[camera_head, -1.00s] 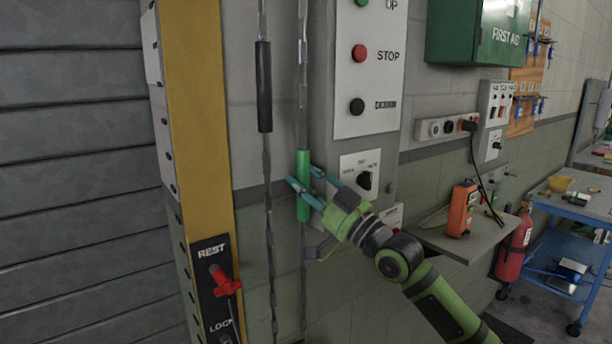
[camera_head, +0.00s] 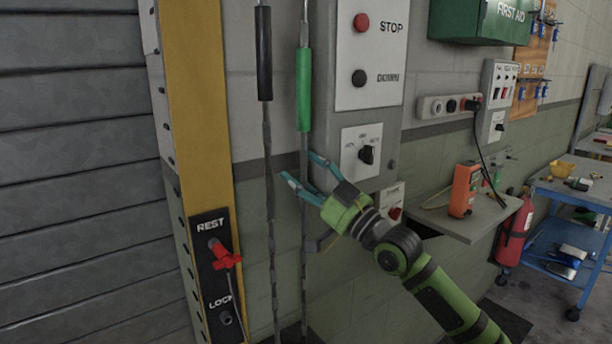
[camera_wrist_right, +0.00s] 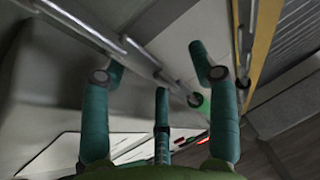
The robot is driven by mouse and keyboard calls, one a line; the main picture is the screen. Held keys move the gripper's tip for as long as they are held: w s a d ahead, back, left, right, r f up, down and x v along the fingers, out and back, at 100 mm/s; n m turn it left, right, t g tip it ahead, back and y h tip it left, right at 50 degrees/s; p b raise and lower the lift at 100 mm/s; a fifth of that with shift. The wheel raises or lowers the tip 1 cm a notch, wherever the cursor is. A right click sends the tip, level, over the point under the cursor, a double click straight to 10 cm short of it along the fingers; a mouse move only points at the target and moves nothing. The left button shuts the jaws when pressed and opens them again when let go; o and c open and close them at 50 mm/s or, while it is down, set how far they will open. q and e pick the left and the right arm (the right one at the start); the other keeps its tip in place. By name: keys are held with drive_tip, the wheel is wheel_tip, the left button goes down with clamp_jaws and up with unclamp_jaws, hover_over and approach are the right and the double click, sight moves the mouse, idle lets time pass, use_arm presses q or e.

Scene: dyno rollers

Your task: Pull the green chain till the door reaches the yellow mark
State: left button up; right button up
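The green sleeve (camera_head: 304,90) hangs on the right-hand chain (camera_head: 304,230), beside the control panel. I cannot make out a separate yellow mark. My left gripper is not in view.
A black sleeve (camera_head: 264,55) hangs on the parallel chain to the left. A yellow post (camera_head: 200,100) bears a REST/LOCK plate with a red lever (camera_head: 226,258). The control panel (camera_head: 368,60) and a small shelf (camera_head: 475,225) are close on the right.

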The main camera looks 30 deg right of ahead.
drive_tip(key=shift+s, duration=0.1)
drive_tip(key=v, duration=1.1)
drive_tip(key=shift+s+d, duration=0.2)
drive_tip(key=shift+s, duration=0.15)
drive_tip(key=shift+f, duration=0.1)
